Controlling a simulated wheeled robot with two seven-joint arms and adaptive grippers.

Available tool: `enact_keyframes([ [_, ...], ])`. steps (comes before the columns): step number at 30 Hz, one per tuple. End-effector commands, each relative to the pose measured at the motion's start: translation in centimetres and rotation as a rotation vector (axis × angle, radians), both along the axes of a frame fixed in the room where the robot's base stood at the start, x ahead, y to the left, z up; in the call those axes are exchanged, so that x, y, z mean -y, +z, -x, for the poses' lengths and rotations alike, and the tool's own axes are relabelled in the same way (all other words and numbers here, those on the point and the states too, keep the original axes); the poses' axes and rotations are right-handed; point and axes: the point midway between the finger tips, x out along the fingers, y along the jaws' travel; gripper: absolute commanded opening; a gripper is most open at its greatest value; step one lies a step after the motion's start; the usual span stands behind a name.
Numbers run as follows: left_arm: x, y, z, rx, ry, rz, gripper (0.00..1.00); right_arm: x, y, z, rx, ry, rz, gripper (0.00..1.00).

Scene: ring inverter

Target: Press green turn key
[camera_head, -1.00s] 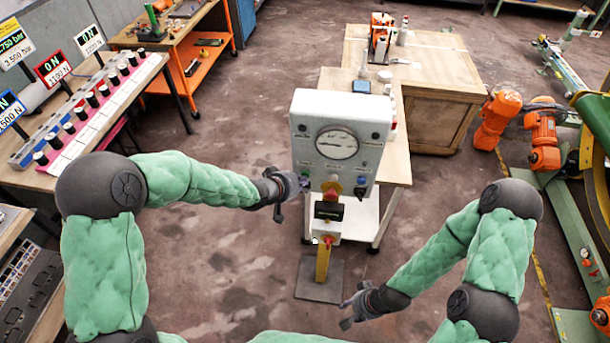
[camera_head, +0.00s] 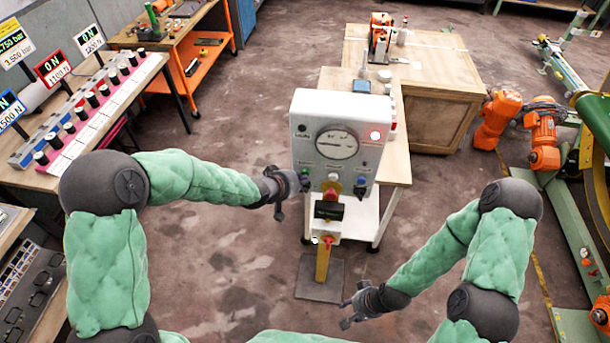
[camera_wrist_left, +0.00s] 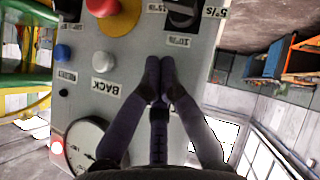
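In the left wrist view the two fingertips of my left gripper (camera_wrist_left: 160,66) are together against the panel and hide the key. I cannot tell whether they touch or grip it. My right gripper (camera_head: 346,314) is open and empty, low and clear of the box.
The panel also has a red-on-yellow stop button (camera_wrist_left: 114,10), a blue knob (camera_wrist_left: 62,52), a white button (camera_wrist_left: 107,87) and a lit red lamp (camera_head: 375,136). A wooden table (camera_head: 400,140) is close behind the box. A control bench (camera_head: 150,68) is at left.

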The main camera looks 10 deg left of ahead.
Motion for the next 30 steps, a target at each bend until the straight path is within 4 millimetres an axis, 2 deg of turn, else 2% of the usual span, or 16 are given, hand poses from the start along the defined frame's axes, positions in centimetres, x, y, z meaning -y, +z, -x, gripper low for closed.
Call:
enact_keyframes([
  [9, 0.0, 0.0, 1.4, 0.000, 0.001, 0.001, 0.00, 0.0, -0.3, 0.0, 0.000, 0.000, 0.000, 0.40],
  [22, 0.0, 0.0, 1.9, 0.000, 0.000, 0.000, 0.00, 0.0, -0.4, 0.0, 0.000, 0.000, 0.000, 0.40],
  [30, 0.0, 0.0, 4.1, 0.001, 0.000, 0.001, 0.00, 0.0, -0.7, 0.0, 0.000, 0.000, 0.000, 0.40],
])
